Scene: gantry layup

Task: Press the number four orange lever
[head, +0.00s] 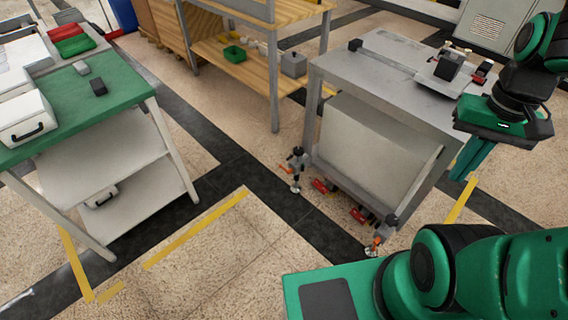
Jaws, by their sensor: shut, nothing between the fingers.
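A small orange lever (285,169) sticks out from a dark levelling foot at the near left corner of the grey metal workbench (375,57). A second orange lever (376,243) is on a similar foot at the bench's near right corner, low by the floor. No number can be read on either, so I cannot tell which is number four. My gripper (462,176) is at the right, in front of the bench's right end, pointing down. It is shut and empty, apart from both levers and higher than them.
Red parts (320,186) sit low under the grey bench, between the feet. A green-topped table (135,75) stands at the left and a wooden shelf unit (240,85) behind. The floor between the tables is clear, with black and yellow markings.

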